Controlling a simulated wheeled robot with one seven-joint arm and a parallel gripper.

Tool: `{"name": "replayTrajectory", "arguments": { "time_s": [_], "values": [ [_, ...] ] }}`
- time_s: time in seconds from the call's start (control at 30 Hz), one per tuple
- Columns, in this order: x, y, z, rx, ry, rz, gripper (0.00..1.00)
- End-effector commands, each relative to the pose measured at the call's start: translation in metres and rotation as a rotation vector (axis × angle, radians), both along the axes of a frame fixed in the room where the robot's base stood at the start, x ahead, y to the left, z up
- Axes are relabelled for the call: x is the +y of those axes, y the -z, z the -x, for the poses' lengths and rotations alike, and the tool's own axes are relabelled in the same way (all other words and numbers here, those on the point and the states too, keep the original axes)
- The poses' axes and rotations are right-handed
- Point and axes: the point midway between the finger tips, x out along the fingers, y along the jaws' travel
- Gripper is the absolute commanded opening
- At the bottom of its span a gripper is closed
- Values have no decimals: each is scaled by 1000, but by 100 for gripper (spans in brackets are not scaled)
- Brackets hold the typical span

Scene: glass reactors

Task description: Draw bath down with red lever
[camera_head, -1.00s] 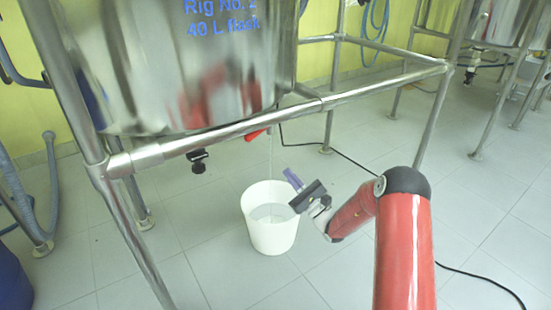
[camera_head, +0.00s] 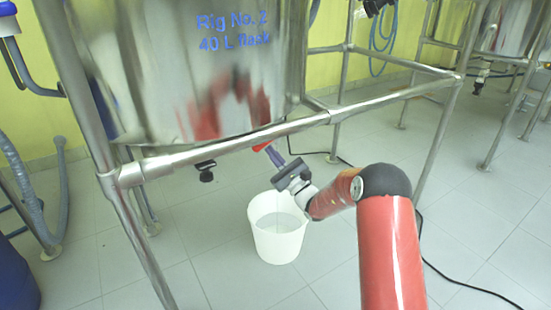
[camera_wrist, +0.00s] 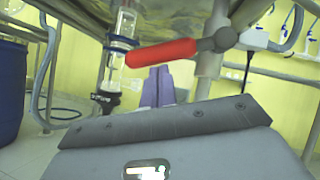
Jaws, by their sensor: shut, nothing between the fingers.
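The steel bath (camera_head: 150,75) reads "Rig No. 2 40 L flask". Its red lever (camera_head: 262,146) shows just under the front rail. In the wrist view the red lever (camera_wrist: 162,53) lies nearly level, its grip to the left and its grey pivot to the right. My gripper (camera_head: 267,155) is shut and empty, with purple fingers pointing up at the lever. In the wrist view the fingertips of my gripper (camera_wrist: 158,72) are just below the red grip; I cannot tell whether they touch it. A white bucket (camera_head: 278,243) stands on the floor below, with pale liquid inside.
The front rail (camera_head: 235,145) and frame legs (camera_head: 118,200) enclose the space under the bath. A black-knobbed fitting (camera_head: 206,173) hangs left of the lever. A black cable (camera_head: 450,268) runs over the floor at right. A blue drum (camera_head: 15,275) stands at left.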

Motion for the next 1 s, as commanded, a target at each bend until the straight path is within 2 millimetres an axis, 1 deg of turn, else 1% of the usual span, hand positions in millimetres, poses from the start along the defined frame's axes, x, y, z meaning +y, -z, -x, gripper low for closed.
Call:
{"name": "replayTrajectory", "arguments": {
  "time_s": [0.27, 0.6, 1.0],
  "values": [
    [1, -1, 1, 1, 2, -1, 0],
    [17, -30, 12, -1, 0, -1, 0],
    [19, -31, 13, -1, -2, -1, 0]
  ]
}}
